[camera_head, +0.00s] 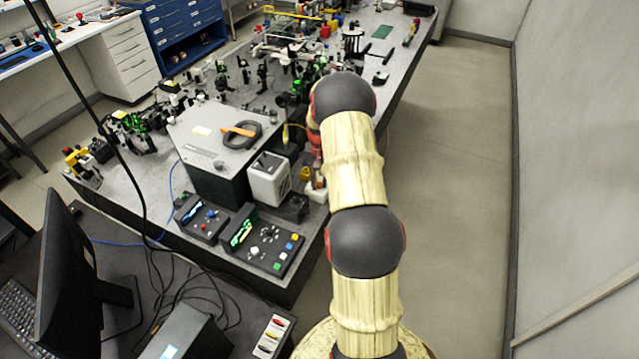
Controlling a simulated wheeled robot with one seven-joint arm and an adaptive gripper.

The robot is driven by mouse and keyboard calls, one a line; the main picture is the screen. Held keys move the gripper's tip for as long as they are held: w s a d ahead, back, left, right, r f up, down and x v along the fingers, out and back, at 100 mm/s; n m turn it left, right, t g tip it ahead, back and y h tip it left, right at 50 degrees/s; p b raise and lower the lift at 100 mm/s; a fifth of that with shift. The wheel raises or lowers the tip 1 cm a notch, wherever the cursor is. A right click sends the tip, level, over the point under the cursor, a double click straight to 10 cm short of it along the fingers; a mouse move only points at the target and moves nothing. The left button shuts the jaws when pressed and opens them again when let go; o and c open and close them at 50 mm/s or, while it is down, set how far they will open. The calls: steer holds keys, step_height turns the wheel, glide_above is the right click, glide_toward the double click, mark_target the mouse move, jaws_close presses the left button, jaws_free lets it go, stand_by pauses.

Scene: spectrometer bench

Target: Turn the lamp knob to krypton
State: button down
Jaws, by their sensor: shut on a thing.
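My arm reaches forward over the right edge of the optical bench, and its wrist bends down behind the nearer links. My gripper (318,182) is small and partly hidden at the bench's right edge, just right of a pale box-shaped housing (268,180). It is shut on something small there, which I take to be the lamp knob. The knob itself, its pointer and any krypton marking are hidden or too small to make out.
A large grey instrument (212,140) with an orange-handled tool on top stands left of the housing. Two control boxes (265,248) (202,218) sit at the bench's front. Optics crowd the bench behind. A monitor (70,275) stands front left. The floor (455,150) at right is clear.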

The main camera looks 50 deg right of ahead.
mark_target(319, 184)
steer(key=m, duration=0.4)
steer(key=shift+m+b, duration=0.4)
steer(key=m, duration=0.4)
steer(key=shift+m+b, duration=0.3)
steer(key=c, duration=1.8)
jaws_free()
steer(key=shift+w, duration=0.1)
steer(key=shift+c, duration=0.2)
steer(key=shift+o, duration=0.5)
step_height(319, 184, up, 12)
